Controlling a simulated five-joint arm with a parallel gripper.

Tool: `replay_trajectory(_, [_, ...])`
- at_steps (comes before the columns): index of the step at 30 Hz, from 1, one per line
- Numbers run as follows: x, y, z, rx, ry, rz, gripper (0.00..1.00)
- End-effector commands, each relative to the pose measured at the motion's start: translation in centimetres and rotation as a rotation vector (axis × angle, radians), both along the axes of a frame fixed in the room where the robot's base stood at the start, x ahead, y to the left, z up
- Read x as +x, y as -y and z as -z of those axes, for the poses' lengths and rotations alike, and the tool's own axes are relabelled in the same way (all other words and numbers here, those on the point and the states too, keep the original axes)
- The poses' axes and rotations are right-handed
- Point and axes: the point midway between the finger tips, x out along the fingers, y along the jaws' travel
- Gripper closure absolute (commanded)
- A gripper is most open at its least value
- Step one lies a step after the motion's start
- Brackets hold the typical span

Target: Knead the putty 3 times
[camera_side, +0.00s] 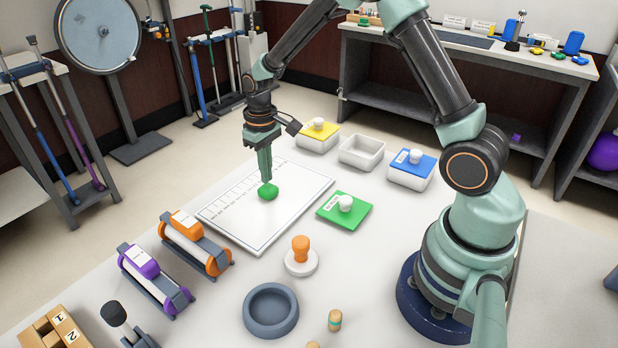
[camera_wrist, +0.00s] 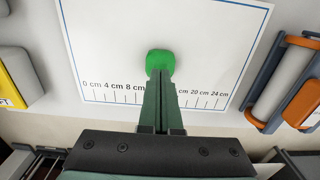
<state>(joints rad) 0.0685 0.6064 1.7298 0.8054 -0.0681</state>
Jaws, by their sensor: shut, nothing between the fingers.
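The green putty (camera_side: 267,191) is a small lump on the white measuring board (camera_side: 240,226), near the middle of the board. It also shows in the wrist view (camera_wrist: 160,60), beyond the scale line marked in centimetres. My gripper (camera_side: 266,178) points straight down with its fingers shut together, their tips at the top of the putty. In the wrist view my gripper (camera_wrist: 160,78) has both fingers side by side, with the tips meeting the putty's near edge. I cannot tell how firmly they press. Part of the putty is hidden behind the fingertips.
An uncovered white container (camera_side: 362,152) stands between yellow-lidded (camera_side: 317,136) and blue-lidded (camera_side: 411,169) containers. A green lid (camera_side: 344,209) lies right of the board. An orange-knobbed stamp (camera_side: 301,257), grey bowl (camera_side: 271,310), and orange (camera_side: 196,242) and purple (camera_side: 155,280) rollers stand in front.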

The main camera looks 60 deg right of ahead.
Motion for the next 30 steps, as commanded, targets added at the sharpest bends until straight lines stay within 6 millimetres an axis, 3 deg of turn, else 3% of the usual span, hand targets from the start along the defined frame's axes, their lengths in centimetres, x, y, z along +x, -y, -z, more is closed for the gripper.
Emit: replay_trajectory(30, [0.0, 0.0, 1.4, 0.000, 0.000, 0.000, 1.00])
